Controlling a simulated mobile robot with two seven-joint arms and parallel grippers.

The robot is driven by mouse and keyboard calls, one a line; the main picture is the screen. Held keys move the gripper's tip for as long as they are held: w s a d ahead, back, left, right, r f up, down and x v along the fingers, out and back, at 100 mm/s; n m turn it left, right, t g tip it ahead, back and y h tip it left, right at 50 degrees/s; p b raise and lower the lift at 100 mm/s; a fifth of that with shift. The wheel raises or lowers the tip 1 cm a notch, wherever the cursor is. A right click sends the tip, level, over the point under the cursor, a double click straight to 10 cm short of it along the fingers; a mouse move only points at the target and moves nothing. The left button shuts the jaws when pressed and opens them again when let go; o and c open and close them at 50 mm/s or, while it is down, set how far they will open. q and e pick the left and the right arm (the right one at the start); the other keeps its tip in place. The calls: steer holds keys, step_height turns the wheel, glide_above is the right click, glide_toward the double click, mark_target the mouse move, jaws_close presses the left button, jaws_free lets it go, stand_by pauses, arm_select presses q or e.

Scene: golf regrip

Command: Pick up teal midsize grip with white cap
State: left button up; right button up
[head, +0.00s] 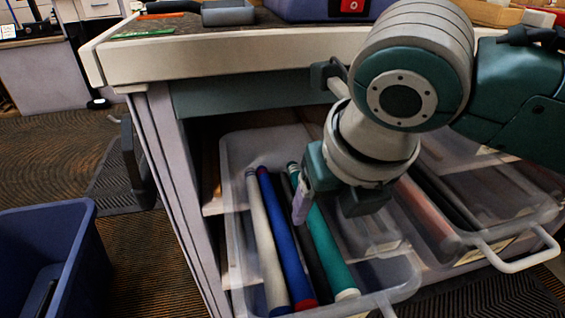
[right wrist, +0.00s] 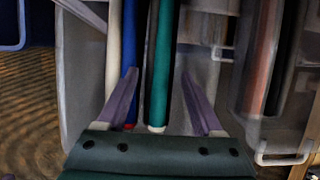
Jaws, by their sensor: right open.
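The teal grip (head: 322,244) lies in a clear bin with its white cap (head: 347,295) at the near end. In the right wrist view the teal grip (right wrist: 163,60) runs between the two spread purple fingers of my right gripper (right wrist: 160,74), with a dark grip (right wrist: 150,50) close on its left. In the head view my right gripper (head: 301,205) hangs over the bin near the far part of the teal grip. Its fingers are open, and part of the bin is hidden behind it. I cannot tell how far above the grip the fingertips are. My left gripper is not in view.
The clear bin (head: 232,190) also holds a blue grip (head: 282,242) and a white grip (head: 264,245). A second clear bin (head: 520,212) with reddish and dark grips stands to the right. The workbench top (head: 220,46) overhangs behind. A blue tub (head: 85,235) stands at left.

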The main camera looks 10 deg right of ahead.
mark_target(320, 223)
steer(key=b+x, duration=0.2)
steer(key=x, duration=0.2)
steer(key=shift+s+d+f, duration=0.15)
steer(key=shift+d+f, duration=0.05)
steer(key=shift+w+f+b, duration=0.25)
steer(key=shift+f+b, duration=0.15)
steer(key=shift+f, duration=0.05)
steer(key=shift+r, duration=0.1)
jaws_close()
